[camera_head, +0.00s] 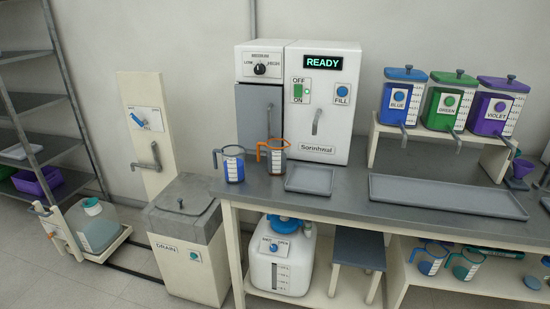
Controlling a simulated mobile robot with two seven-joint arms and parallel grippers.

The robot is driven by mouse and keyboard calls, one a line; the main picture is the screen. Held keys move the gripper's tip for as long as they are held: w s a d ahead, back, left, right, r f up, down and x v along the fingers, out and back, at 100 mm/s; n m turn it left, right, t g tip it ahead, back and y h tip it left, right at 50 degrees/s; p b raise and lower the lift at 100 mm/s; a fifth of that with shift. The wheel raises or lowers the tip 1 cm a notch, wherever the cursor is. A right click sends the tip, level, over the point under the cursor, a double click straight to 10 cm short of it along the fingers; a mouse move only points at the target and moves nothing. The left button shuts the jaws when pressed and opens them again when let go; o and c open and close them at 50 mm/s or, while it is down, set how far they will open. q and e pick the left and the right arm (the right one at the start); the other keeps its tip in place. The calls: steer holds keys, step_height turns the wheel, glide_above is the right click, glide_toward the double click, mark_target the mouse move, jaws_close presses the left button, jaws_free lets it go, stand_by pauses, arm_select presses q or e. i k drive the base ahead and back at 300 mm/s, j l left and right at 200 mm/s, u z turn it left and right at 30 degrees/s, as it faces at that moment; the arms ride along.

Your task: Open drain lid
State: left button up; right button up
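The drain (178,268) is a pale square bin on the floor at the left, with a "DRAIN" label and a small teal button on its front. Its grey lid (190,190) lies flat over the top and looks shut. A small dark knob (180,203) stands on the lid. Neither of my grippers is in view.
A panel with a tap (155,158) stands behind the drain. A cart with a jug (95,225) is to its left. The grey bench (350,200) is close on the right, with a blue-filled beaker (233,165) near its left end. Floor in front is clear.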

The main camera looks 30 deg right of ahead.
mark_target(189, 197)
steer(key=i+j+z, duration=0.3)
steer(key=i+j, duration=1.9)
steer(key=j, duration=0.1)
